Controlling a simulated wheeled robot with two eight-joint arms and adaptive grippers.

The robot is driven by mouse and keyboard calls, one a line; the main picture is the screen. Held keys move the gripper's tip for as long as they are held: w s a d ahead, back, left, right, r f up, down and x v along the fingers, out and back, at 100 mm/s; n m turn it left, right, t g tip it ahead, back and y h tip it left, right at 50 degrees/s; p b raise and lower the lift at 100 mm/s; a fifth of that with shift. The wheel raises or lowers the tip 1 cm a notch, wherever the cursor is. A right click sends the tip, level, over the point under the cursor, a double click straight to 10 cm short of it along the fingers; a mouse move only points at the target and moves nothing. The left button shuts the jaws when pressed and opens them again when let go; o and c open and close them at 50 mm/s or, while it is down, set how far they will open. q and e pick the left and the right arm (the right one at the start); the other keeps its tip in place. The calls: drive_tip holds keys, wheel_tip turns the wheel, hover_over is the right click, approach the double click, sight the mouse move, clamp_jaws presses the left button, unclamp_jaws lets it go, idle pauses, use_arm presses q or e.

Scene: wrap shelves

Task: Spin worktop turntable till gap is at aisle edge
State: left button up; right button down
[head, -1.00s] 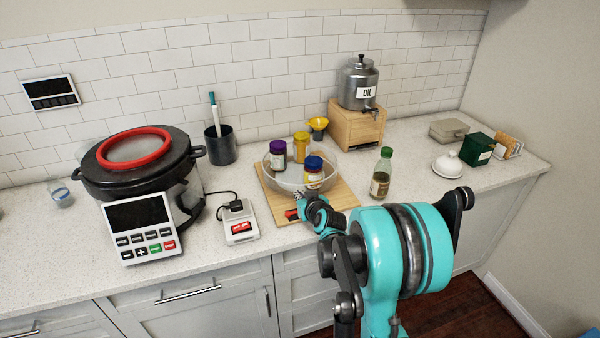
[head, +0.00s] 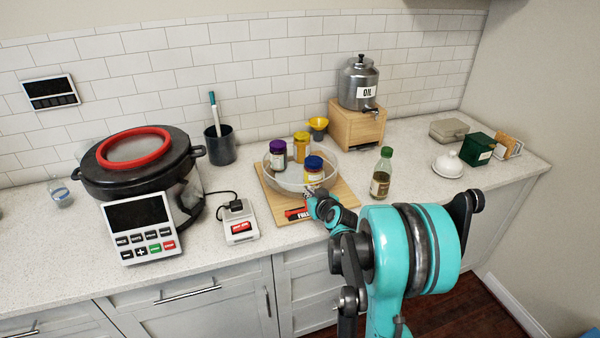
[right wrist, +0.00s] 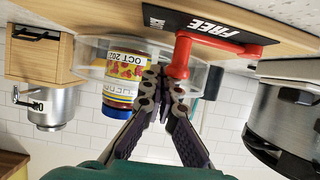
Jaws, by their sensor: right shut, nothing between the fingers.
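The turntable (head: 290,186) is a clear round tray with a low wall on a wooden board (head: 343,205). It carries a purple-lidded jar (head: 278,155), a yellow-lidded jar (head: 301,147) and a blue-lidded jar (head: 313,170) at the front right. A black plate marked "FREE" (head: 298,213) with a red bracket lies at the board's front; the bracket (right wrist: 182,55) shows in the right wrist view. My right gripper (head: 309,193) is shut and empty at the tray's front rim. In the right wrist view its fingertips (right wrist: 162,74) are beside the blue-lidded jar and red bracket; contact is unclear.
A green-capped bottle (head: 381,175) stands right of the board. A small white device with a red display (head: 240,224) and a large black-lidded pot (head: 135,178) are left. A wooden stand with an oil dispenser (head: 358,84) is behind.

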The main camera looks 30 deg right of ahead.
sight(321, 186)
drive_tip(key=shift+s+d, duration=0.2)
drive_tip(key=shift+d, duration=0.45)
drive_tip(key=shift+d, duration=0.15)
drive_tip(key=shift+s+d, duration=0.1)
drive_tip(key=shift+d, duration=0.9)
drive_tip(key=shift+s+d, duration=0.15)
drive_tip(key=shift+d, duration=0.95)
drive_tip(key=shift+d+b, duration=0.3)
drive_tip(key=shift+d, duration=0.85)
